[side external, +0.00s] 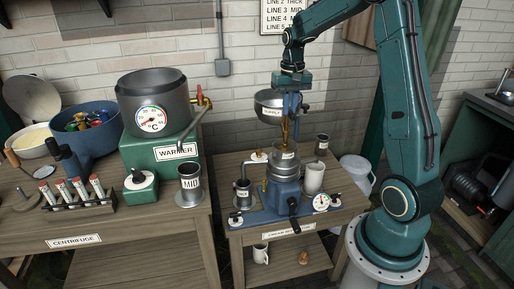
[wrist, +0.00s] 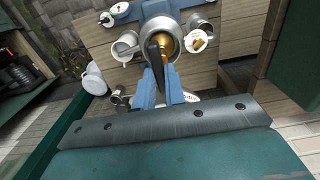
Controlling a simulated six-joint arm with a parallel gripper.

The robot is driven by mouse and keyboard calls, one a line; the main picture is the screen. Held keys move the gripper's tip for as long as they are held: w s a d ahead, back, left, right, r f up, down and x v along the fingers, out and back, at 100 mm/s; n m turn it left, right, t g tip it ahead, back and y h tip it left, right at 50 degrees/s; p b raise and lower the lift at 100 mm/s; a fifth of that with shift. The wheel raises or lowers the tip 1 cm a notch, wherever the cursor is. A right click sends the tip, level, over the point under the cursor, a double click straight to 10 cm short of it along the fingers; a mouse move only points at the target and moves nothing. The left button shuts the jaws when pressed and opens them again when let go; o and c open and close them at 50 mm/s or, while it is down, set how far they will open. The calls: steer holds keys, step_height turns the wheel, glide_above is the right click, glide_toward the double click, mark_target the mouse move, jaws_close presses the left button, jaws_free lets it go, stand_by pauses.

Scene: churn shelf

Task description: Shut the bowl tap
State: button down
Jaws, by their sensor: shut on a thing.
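The grey supply bowl (side external: 268,108) hangs above the blue machine (side external: 284,194) on the small bench. Its brass tap (side external: 285,132) points down over the machine's open metal cup (side external: 284,152). My gripper (side external: 291,112) is at the bowl's right side, above the cup. In the wrist view, my gripper's blue fingers (wrist: 162,88) are closed around a dark lever (wrist: 154,56), which appears to be the tap's handle. The brass of the tap (wrist: 170,76) shows beside it. The cup's rim (wrist: 176,32) is behind. I cannot tell how far the tap is turned.
A white mug (side external: 314,178) and a gauge (side external: 321,202) stand right of the machine; a small metal mug (side external: 243,194) stands left. On the left bench are a warmer (side external: 160,160) with a pot (side external: 153,96), a MID can (side external: 190,184) and a tube rack (side external: 78,198).

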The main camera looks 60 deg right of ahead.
steer(key=shift+d+n, duration=0.45)
steer(key=shift+n, duration=2.5)
steer(key=shift+d+n, duration=0.4)
steer(key=shift+n, duration=2.6)
steer(key=shift+d+n, duration=0.45)
steer(key=shift+n, duration=2.5)
steer(key=c, duration=1.5)
jaws_free()
steer(key=shift+o, duration=0.2)
step_height(320, 180, up, 14)
